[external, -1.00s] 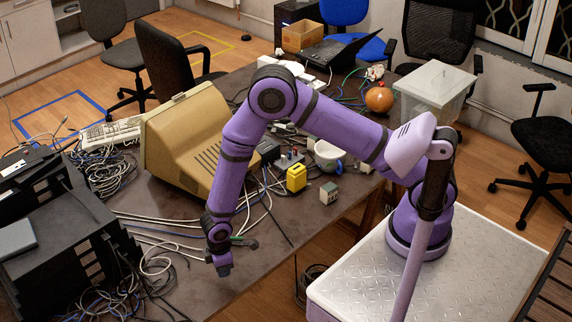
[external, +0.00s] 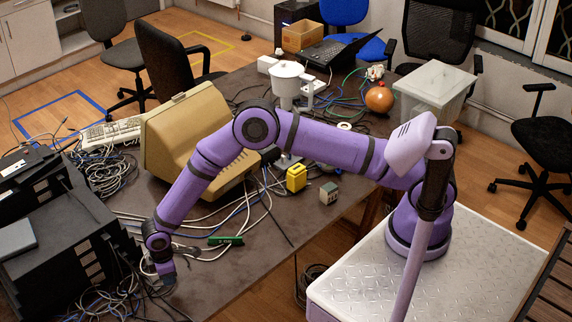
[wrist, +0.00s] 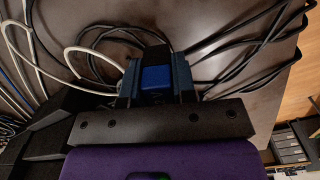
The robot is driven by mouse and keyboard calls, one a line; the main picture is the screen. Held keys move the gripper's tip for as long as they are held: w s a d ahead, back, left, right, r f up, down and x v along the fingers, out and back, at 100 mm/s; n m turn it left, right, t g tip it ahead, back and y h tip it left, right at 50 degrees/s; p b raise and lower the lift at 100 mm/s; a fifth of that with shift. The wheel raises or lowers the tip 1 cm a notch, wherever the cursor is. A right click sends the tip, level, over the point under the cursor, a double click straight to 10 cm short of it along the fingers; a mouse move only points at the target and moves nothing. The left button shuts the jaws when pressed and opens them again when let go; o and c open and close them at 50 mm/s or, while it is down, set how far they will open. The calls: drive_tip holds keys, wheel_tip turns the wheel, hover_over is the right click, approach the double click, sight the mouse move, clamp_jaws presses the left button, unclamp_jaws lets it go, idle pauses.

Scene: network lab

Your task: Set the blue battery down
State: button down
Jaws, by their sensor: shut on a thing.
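The blue battery (wrist: 156,78) shows in the wrist view as a small blue block between the two fingers. My gripper (wrist: 157,88) is shut on it. In the external view my gripper (external: 168,280) points down at the near left part of the table (external: 215,275), close to the black rack equipment. The battery is too small and dark to make out there. I cannot tell whether it touches the table top or hangs just above it.
Black rack equipment (external: 60,235) with tangled cables stands left of my gripper. Black and white cables lie around it. A green board (external: 226,240), a yellow block (external: 296,178) and a beige monitor (external: 190,140) are on the table. Some bare table lies right of the gripper.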

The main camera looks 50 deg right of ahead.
sight(164, 288)
drive_tip(key=shift+w+a+f, duration=0.1)
drive_tip(key=shift+w+a, duration=0.25)
drive_tip(key=shift+w, duration=0.2)
drive_tip(key=shift+w+a, duration=0.3)
drive_tip(key=shift+w, duration=0.2)
drive_tip(key=shift+f, duration=1.75)
drive_tip(key=shift+f, duration=0.15)
drive_tip(key=c, duration=0.9)
unclamp_jaws()
wheel_tip(164, 288, up, 12)
drive_tip(key=shift+r, duration=0.2)
drive_tip(key=shift+w, duration=0.1)
